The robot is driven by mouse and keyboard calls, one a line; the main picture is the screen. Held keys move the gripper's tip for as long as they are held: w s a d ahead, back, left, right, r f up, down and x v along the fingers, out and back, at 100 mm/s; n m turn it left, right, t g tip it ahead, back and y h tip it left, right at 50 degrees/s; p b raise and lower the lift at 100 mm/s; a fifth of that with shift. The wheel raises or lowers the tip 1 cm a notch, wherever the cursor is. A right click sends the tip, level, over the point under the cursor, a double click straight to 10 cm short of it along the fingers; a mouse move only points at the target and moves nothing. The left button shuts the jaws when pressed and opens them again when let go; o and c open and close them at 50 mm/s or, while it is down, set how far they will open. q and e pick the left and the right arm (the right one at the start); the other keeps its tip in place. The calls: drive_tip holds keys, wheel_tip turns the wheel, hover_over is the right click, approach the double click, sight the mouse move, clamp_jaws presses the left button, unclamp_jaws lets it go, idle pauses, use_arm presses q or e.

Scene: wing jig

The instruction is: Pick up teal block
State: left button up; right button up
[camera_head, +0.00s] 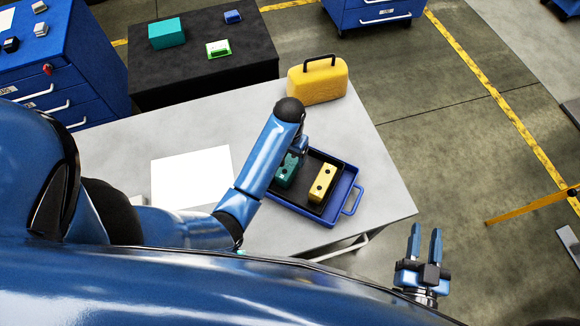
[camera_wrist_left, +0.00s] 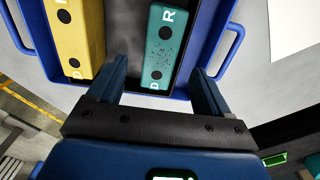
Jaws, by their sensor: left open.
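The teal block (camera_head: 287,171) lies in the blue tray (camera_head: 346,180) on the grey table, beside a yellow block (camera_head: 322,184). My left gripper (camera_head: 297,155) is over the block's far end and partly hides it. In the left wrist view the teal block (camera_wrist_left: 163,48) has dark round holes and white letters. There the left gripper (camera_wrist_left: 158,80) is open, with one finger toward each side of the block's near end; I cannot tell whether they touch it. My right gripper (camera_head: 426,242) is open and empty, off the table's right side.
A yellow case (camera_head: 318,82) with a black handle stands at the table's back. A white sheet (camera_head: 190,177) lies left of the tray. A black-topped bench (camera_head: 240,75) behind holds a teal box (camera_head: 166,33). The yellow block (camera_wrist_left: 75,38) is left of the teal one in the wrist view.

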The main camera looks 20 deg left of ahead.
sight(289, 163)
use_arm(q)
drive_tip(key=shift+s+f+p, duration=0.1)
drive_tip(key=shift+f+p, duration=0.2)
drive_tip(key=shift+f, duration=0.35)
wheel_tip(289, 163, down, 3)
drive_tip(key=shift+r+p, duration=0.1)
drive_tip(key=shift+p, duration=0.35)
drive_tip(key=shift+f, duration=0.7)
drive_tip(key=c, duration=1.4)
drive_tip(key=shift+c, duration=0.3)
drive_tip(key=shift+r, duration=0.2)
